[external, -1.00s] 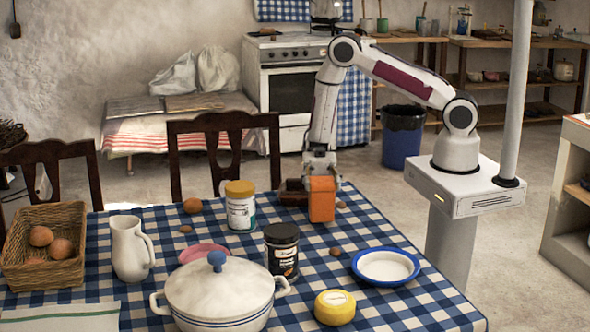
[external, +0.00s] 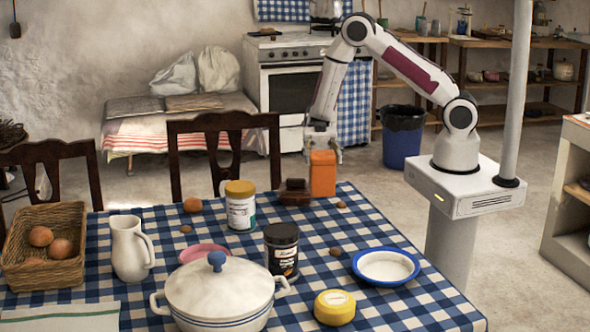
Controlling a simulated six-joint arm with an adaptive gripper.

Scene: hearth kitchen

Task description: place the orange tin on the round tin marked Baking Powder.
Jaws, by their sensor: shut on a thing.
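The orange tin (external: 323,176) is a box-like block, upright, held in my gripper (external: 321,152) above the table's far edge. My gripper is shut on its top part; the fingertips are partly hidden. Three round containers stand on the table: a white tin with a mustard lid (external: 240,208), a dark jar with a black lid (external: 282,256), and a low yellow tin (external: 334,308). Their lettering is too small to read, so I cannot tell which is marked Baking Powder. The orange tin is apart from all three.
Several nuts lie loose.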

